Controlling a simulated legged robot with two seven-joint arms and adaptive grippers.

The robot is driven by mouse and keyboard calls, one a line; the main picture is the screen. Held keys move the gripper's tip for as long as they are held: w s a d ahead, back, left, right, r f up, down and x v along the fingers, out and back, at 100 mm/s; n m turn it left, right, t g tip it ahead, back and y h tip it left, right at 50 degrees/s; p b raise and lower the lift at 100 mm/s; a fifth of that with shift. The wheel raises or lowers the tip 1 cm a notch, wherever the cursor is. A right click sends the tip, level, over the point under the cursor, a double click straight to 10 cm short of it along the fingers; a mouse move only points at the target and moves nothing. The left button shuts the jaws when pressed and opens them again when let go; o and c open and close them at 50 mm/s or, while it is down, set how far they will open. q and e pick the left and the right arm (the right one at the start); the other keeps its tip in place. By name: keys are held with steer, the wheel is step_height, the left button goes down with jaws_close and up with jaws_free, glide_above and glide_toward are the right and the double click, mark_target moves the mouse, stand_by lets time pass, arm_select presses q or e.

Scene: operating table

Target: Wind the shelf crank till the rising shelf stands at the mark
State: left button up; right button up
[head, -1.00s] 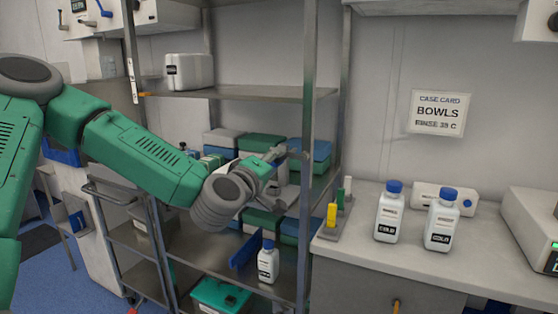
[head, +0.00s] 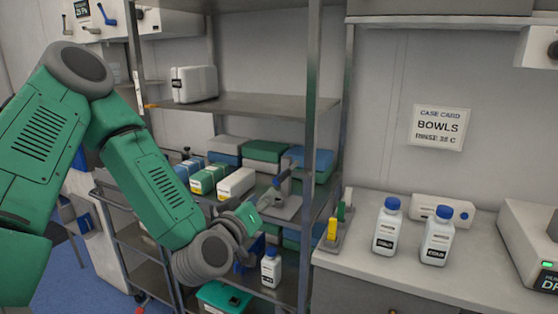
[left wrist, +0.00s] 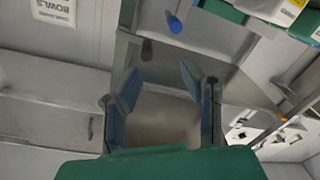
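The rising shelf (head: 235,103) is a grey metal plate with a white box (head: 194,84) on it. My left gripper (head: 265,198) is in front of the rack, near a grey block (head: 285,207) on the lower shelf. In the left wrist view its fingers (left wrist: 160,70) are spread, with nothing held between them. A blue knob (left wrist: 175,24) and a dark round piece (left wrist: 147,50) show beyond the fingertips. I cannot clearly make out the crank.
Several boxes, including a white one (head: 236,183), stand behind my gripper. A bottle (head: 270,268) stands below it. On the right counter are coloured pegs (head: 333,229), two blue-capped bottles (head: 387,228) and a white device (head: 525,235). A rack post (head: 311,130) rises beside the gripper.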

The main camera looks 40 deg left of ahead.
arm_select(q)
steer(key=s+d+r+m+p, duration=0.1)
steer(key=s+d+m+p, duration=0.1)
steer(key=s+m+p, duration=0.3)
arm_select(e)
step_height(320, 180, up, 8)
arm_select(q)
steer(key=m+b, duration=0.3)
steer(key=b, duration=0.8)
glide_toward(280, 181)
steer(key=x, duration=0.3)
steer(key=shift+h, duration=0.4)
steer(key=x, duration=0.4)
steer(key=p+x, duration=0.1)
steer(key=x, duration=0.2)
steer(key=shift+s+a, duration=0.1)
steer(key=shift+a, duration=0.15)
steer(key=shift+w, duration=0.4)
arm_select(e)
step_height(280, 181, down, 11)
arm_select(q)
jaws_close()
